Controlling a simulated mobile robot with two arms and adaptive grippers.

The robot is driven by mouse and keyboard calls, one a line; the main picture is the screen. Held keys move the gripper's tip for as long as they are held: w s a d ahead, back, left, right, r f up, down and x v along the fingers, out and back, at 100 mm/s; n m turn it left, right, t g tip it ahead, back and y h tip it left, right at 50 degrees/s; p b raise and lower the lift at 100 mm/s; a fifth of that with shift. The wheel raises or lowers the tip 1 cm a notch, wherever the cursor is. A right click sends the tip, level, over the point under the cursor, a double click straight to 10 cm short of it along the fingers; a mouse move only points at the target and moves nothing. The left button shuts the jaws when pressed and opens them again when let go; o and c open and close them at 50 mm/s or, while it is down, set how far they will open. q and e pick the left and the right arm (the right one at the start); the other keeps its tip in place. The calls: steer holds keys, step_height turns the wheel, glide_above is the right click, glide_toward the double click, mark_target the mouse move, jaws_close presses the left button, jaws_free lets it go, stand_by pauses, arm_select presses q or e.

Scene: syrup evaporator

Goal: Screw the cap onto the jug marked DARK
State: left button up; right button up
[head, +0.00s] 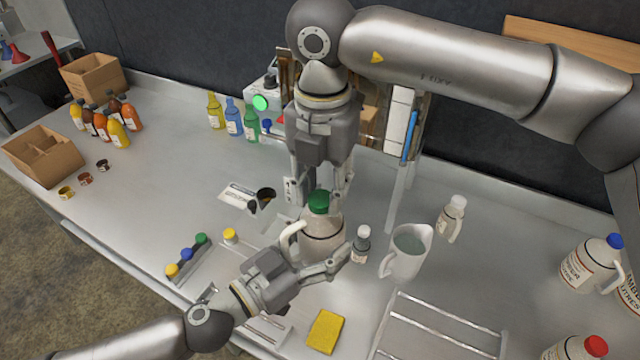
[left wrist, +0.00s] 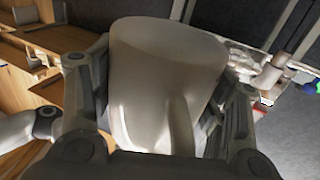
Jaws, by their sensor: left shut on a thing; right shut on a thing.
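A jug (head: 322,238) with a pale handle stands upright near the middle of the counter; no label on it is readable. My left gripper (head: 318,262) is shut on its body from the lower left. In the left wrist view the jug (left wrist: 165,85) fills the space between the fingers, with a vertical ridge that looks like its handle. A green cap (head: 319,202) is at the top of the jug. My right gripper (head: 320,190) points down from above and is shut on this cap. Whether the cap's threads are engaged cannot be told.
A small bottle (head: 361,243) and a white pitcher (head: 406,252) stand close right of the jug. A rack of coloured caps (head: 187,256) and a yellow cap (head: 230,236) are left. A yellow sponge (head: 325,331) and wire rack (head: 440,325) lie in front. A blue-capped jug (head: 588,268) stands right.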

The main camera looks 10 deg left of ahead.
steer(key=m, duration=0.6)
steer(key=shift+d+r+m, duration=0.1)
steer(key=shift+d+m, duration=0.05)
steer(key=shift+m, duration=0.25)
steer(key=m, duration=0.5)
steer(key=shift+s, duration=0.2)
steer(key=o, duration=0.7)
step_height(320, 180, up, 12)
steer(key=shift+f, duration=0.1)
